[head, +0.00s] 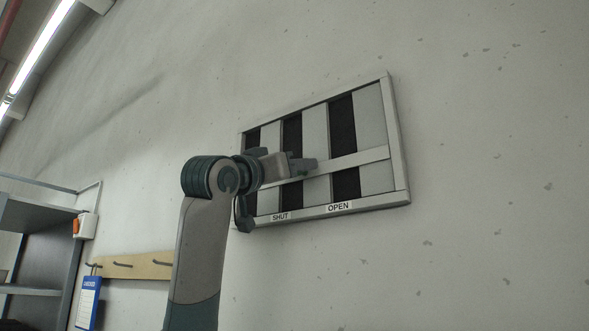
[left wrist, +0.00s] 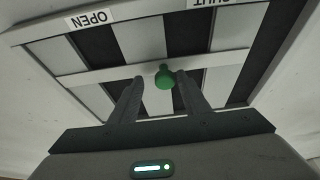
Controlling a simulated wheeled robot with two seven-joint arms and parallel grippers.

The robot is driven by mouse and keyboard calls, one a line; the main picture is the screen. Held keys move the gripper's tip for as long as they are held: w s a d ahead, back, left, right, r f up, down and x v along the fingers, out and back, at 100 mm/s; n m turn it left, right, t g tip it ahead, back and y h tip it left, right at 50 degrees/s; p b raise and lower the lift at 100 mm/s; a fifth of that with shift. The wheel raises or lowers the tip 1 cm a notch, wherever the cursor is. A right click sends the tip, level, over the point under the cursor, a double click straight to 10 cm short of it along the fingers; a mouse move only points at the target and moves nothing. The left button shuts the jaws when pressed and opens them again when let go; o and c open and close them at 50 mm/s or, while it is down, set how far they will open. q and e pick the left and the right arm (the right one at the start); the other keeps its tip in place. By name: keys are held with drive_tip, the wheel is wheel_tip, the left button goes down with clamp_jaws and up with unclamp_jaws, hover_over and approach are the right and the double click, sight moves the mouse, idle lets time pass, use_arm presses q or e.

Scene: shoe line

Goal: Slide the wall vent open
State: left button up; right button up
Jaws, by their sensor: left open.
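The wall vent (head: 402,150) is a pale framed panel with dark strips alternating with light slats and a pale bar across it. Its lower edge carries a SHUT label (head: 281,217) and an OPEN label (head: 339,206). The vent appears upside down in the left wrist view (left wrist: 140,11). A green knob (left wrist: 164,78) on the bar lies between the fingertips of my left gripper (left wrist: 160,77), between the two labels across. The jaws are open; a gap shows on one side of the knob. In the head view my left gripper (head: 306,165) hides the knob. My right gripper is not in view.
A wooden rail with hooks (head: 135,267) and a blue hanging card (head: 88,302) are on the wall at lower left. A grey shelf unit (head: 40,245) stands at the left edge. The wall right of the vent is clear.

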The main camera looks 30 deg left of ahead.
use_arm(q)
drive_tip(key=shift+a, duration=0.1)
drive_tip(key=b+v, duration=0.9)
drive_tip(key=v, duration=0.8)
drive_tip(key=shift+s+b, duration=0.3)
drive_tip(key=shift+b, duration=0.1)
